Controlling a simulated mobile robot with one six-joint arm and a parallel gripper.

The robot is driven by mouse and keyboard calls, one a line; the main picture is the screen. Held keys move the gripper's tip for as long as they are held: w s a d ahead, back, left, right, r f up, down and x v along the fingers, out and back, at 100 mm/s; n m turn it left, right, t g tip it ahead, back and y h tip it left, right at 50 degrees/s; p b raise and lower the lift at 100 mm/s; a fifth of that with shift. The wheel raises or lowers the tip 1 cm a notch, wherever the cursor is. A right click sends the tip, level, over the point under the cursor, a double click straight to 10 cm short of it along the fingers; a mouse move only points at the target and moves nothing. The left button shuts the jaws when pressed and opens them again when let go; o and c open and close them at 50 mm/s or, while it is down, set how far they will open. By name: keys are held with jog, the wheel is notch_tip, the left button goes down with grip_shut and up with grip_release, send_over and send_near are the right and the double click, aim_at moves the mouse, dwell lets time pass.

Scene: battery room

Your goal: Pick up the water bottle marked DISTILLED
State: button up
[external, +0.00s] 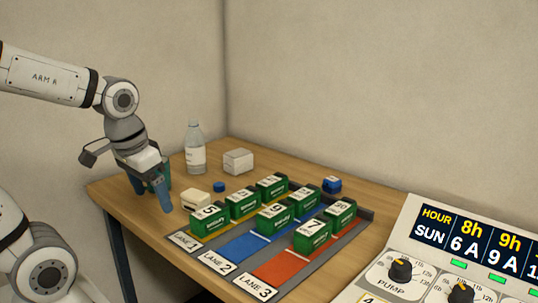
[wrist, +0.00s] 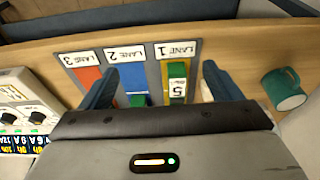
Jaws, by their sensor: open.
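A clear water bottle (external: 195,152) with a white label and pale cap stands upright at the back of the wooden table in the external view. Its label is too small to read. The bottle does not show in the wrist view. My gripper (external: 151,198) is open and points down over the table's left end, in front and to the left of the bottle and apart from it. In the wrist view my gripper (wrist: 160,82) has its two blue fingers spread, with nothing held between them.
Green numbered batteries (external: 243,204) stand on coloured lanes. A white box (external: 238,161), a blue cap-like piece (external: 219,187) and a cream block (external: 195,200) are near the bottle. A green mug (wrist: 284,90) is beside my gripper. A control panel (external: 465,255) is front right.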

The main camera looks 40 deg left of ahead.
jog(key=w+a+f+m+y+b, duration=0.1)
jog(key=w+a+m+y+b, duration=0.4)
jog(key=a, duration=0.7)
jog(key=m+t+y+b, duration=0.4)
jog(key=m+t+y, duration=0.45)
jog(key=m, duration=1.25)
send_over(194, 148)
jog(key=s+d, duration=0.2)
jog(key=s, duration=0.1)
jog(key=shift+w+a+f+t, duration=0.1)
jog(key=shift+f+t, duration=0.05)
jog(key=shift+t, duration=0.1)
jog(key=shift+w+f, duration=0.15)
jog(key=shift+w, duration=0.2)
jog(key=shift+w+f+m+t, duration=0.15)
jog(key=shift+f+m+t, duration=0.15)
notch_tip(194, 148, down, 8)
jog(key=shift+r, duration=0.15)
jog(key=shift+w+a+r, duration=0.25)
jog(key=shift+w+a, duration=0.1)
jog(key=shift+w, duration=0.05)
jog(key=shift+p+x, duration=0.3)
jog(key=shift+x, duration=2.9)
jog(key=shift+c, duration=0.3)
jog(key=c, duration=1.2)
